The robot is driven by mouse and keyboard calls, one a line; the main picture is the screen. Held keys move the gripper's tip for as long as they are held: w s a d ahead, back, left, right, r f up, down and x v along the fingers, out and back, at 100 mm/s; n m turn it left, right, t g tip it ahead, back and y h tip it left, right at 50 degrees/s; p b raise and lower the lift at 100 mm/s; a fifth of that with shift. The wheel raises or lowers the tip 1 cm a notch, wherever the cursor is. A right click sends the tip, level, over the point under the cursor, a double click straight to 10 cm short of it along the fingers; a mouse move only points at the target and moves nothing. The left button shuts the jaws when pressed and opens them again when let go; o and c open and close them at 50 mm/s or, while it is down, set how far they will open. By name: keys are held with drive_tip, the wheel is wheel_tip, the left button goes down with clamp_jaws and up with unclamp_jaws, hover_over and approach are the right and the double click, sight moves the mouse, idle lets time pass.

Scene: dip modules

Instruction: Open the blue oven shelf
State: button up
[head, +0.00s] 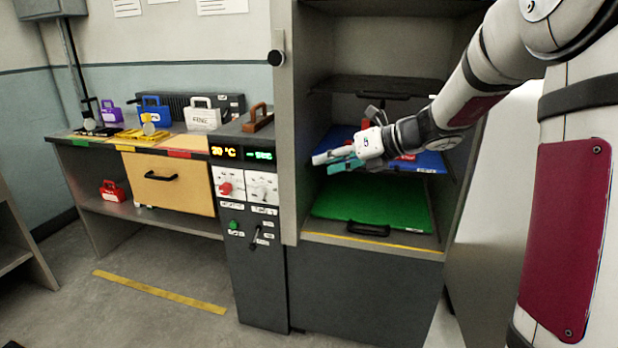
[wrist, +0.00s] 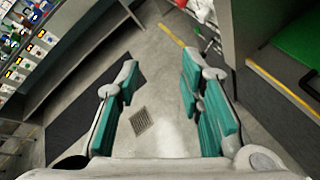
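The blue oven shelf (head: 432,163) is inside the open oven, between a dark shelf above and a green shelf below. Its middle and front handle are hidden behind my gripper and wrist. My gripper (head: 325,161) is in front of the blue shelf, pointing to the left in the head view. In the wrist view, its teal-padded fingers (wrist: 165,100) are spread wide with only floor seen between them. The blue shelf cannot be made out in the wrist view.
The green shelf (head: 375,208) has a black handle (head: 368,229); the dark shelf (head: 375,85) is above. Something red (head: 407,157) shows on the blue shelf. A workbench with several coloured cases and a control panel (head: 245,190) stands left. The floor in front is clear.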

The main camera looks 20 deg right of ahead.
drive_tip(key=w+d+f+m+t+h+b, duration=0.1)
drive_tip(key=w+d+f+m+t, duration=0.15)
drive_tip(key=w+d+m, duration=0.2)
drive_tip(key=w+d+f+m+t+b, duration=0.1)
drive_tip(key=w+d+f+m, duration=0.25)
drive_tip(key=d, duration=0.25)
drive_tip(key=m+t+h+b, duration=0.3)
drive_tip(key=m+h, duration=0.1)
drive_tip(key=m, duration=0.7)
approach(378, 173)
drive_tip(key=r+x, duration=0.1)
drive_tip(key=x, duration=0.6)
drive_tip(key=b+x, duration=0.1)
drive_tip(key=x, duration=0.1)
drive_tip(key=f+x, duration=0.1)
drive_tip(key=x, duration=0.1)
drive_tip(key=shift+w+a, duration=0.1)
drive_tip(key=shift+w, duration=0.05)
drive_tip(key=shift+c, duration=0.4)
clamp_jaws()
